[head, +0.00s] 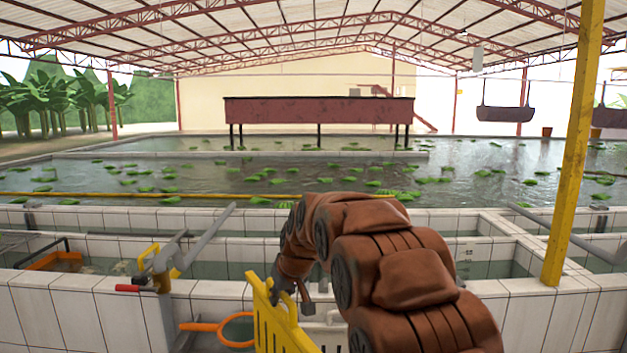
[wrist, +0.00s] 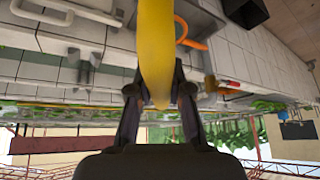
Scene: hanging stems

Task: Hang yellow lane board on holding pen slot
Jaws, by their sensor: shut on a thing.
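The yellow lane board (head: 276,325) is a slatted upright panel low in the middle of the head view, in front of the white tiled wall. My gripper (head: 283,287) is shut on its top edge. In the wrist view, which looks upside down, the board (wrist: 155,45) runs as a yellow strip between the two dark fingers of my gripper (wrist: 157,82). The board's lower part is cut off by the frame. The tiled pens (head: 85,250) hold water behind the wall. I cannot tell which gap is the holding pen slot.
An orange hoop net (head: 236,329) hangs on the wall left of the board. A red-handled tool (head: 132,288) and grey pipe (head: 205,233) lie at the wall top. A yellow post (head: 572,150) stands at right. Green bunches float in the pool (head: 230,178) beyond.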

